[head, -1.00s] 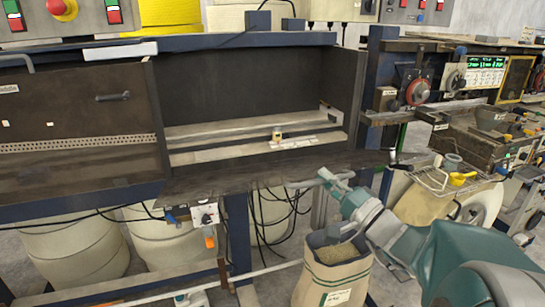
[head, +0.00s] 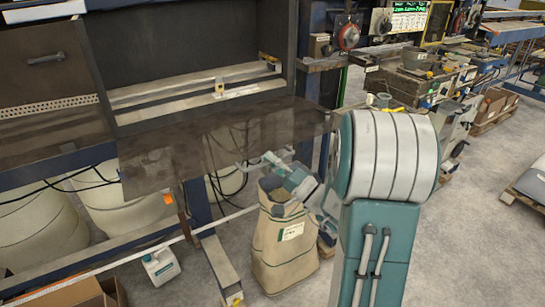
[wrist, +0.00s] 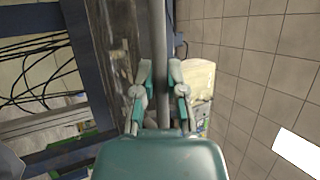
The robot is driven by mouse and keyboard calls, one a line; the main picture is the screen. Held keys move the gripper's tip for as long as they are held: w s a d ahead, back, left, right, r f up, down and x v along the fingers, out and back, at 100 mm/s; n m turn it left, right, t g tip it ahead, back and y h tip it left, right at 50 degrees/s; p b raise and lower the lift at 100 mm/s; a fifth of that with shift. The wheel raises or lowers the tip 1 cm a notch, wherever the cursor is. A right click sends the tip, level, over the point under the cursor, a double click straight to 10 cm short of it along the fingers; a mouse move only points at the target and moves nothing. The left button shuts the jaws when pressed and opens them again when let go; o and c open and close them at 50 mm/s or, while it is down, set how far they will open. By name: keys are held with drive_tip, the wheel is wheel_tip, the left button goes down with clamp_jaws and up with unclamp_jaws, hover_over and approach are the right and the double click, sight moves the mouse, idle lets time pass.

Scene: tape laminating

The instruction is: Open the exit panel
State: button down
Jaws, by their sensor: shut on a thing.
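The exit panel (head: 190,150) is a dark brown, partly see-through sheet. It slopes outward and down from the front of the dark machine box (head: 185,40), whose front is open above it. In the wrist view the panel (wrist: 118,45) shows as a strip to the left of my fingers. My gripper (head: 268,160) is at the panel's outer edge, toward its right end. In the wrist view my gripper (wrist: 159,88) has its fingers on both sides of a long grey bar (wrist: 158,40) along the panel and is shut on it. The contact itself is partly hidden.
A paper sack (head: 283,245) stands on the floor below my gripper. A white jug (head: 160,267) and a cardboard box (head: 85,293) are at the lower left. Pale barrels (head: 45,225) and loose cables are under the machine. Grey floor is open at the right.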

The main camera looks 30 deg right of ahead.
drive_tip(key=shift+a, duration=0.1)
idle(0.3)
drive_tip(key=c, duration=0.7)
unclamp_jaws()
drive_tip(key=v, duration=1.2)
drive_tip(key=shift+f, duration=0.15)
